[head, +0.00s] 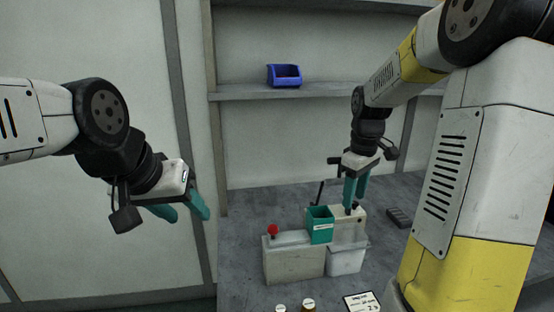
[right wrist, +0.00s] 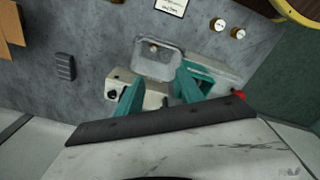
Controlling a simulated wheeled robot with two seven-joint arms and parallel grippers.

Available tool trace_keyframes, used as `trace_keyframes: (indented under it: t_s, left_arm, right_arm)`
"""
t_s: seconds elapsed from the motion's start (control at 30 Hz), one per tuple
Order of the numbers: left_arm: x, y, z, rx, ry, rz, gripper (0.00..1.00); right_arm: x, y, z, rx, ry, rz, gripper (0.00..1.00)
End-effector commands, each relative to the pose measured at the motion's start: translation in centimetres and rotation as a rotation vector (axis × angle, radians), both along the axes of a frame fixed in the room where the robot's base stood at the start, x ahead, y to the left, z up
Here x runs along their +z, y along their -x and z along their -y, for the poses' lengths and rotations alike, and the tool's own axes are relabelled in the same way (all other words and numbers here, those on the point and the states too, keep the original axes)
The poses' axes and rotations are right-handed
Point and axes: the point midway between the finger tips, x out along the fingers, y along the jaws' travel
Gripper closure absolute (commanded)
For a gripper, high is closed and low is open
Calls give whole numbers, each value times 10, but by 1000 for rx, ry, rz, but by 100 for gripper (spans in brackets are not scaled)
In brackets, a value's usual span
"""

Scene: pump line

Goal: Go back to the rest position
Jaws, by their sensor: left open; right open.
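My left gripper (head: 186,213) hangs at the left of the head view, in front of the pale wall panel, with teal fingers apart and nothing between them. My right gripper (head: 355,195) points down just above the back right part of the grey pump unit (head: 292,265). In the right wrist view its teal fingers (right wrist: 155,95) are spread with nothing held between them. The unit carries a red knob (head: 272,229), a teal open box (head: 320,226) and a pale translucent container (head: 346,262) at its front right. I cannot tell whether the right fingertips touch the unit.
A blue bin (head: 284,75) stands on the shelf (head: 340,90) behind. A dark ribbed block (head: 399,217) lies right of the unit. Two small capped bottles (head: 308,304) and a label card (head: 362,302) are at the front edge. The bench (head: 243,235) left of the unit is clear.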

Motion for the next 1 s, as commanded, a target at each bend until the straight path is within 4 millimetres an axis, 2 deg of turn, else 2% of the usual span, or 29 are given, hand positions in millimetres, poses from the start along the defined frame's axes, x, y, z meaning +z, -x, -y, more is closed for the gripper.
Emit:
trace_keyframes:
  t_s: [0.03,0.2,0.4,0.53,0.7,1.0]
  left_arm:
    - [0,0,0,0,0,0,52]
    - [0,0,0,0,0,0,52]
    - [0,0,0,0,0,0,52]
    - [0,0,0,0,0,0,52]
    - [0,0,0,0,0,0,52]
    - [0,0,0,0,0,0,52]
  right_arm:
    - [18,14,-10,-39,-9,42,55]
    - [58,63,-40,-209,-77,167,55]
    - [83,123,-70,-398,-200,292,55]
    - [87,154,-83,-497,-283,346,55]
    - [86,176,-92,-572,-355,379,55]
    - [86,181,-95,-591,-373,385,55]
